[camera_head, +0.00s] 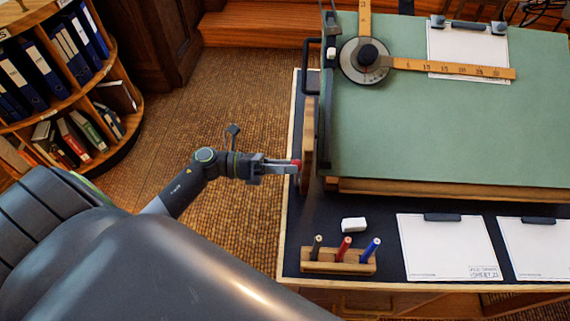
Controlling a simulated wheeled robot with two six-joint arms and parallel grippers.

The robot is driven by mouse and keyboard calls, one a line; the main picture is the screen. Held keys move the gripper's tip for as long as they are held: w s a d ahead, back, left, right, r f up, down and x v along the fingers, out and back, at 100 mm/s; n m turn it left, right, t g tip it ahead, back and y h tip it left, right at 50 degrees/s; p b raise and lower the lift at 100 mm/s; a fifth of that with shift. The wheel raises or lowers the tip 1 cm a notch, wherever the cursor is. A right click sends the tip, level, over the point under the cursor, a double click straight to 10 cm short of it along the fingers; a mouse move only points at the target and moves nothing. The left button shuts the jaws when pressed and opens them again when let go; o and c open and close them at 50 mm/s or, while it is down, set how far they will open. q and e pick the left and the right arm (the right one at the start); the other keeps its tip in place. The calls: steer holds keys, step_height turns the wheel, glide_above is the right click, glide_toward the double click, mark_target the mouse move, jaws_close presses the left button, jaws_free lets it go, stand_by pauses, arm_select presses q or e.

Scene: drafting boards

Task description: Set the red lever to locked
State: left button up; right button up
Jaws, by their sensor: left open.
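The red lever shows only as a small red tip (297,163) at the left side of the green drafting board (440,125). My left gripper (285,166) is open, with its fingertips at the red tip beside the board's wooden side piece (307,140). The fingers and the side piece hide most of the lever, so its setting cannot be told. I cannot tell whether the fingers touch it. My right gripper is not in view.
A pen holder (338,262) with several markers, a white eraser (354,224) and two clipboards (450,245) lie on the dark desk in front of the board. A drafting arm (450,68) lies on the board. A bookshelf (62,95) stands at left. Floor left of the desk is clear.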

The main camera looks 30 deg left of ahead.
arm_select(q)
jaws_close()
steer(key=shift+f, duration=0.1)
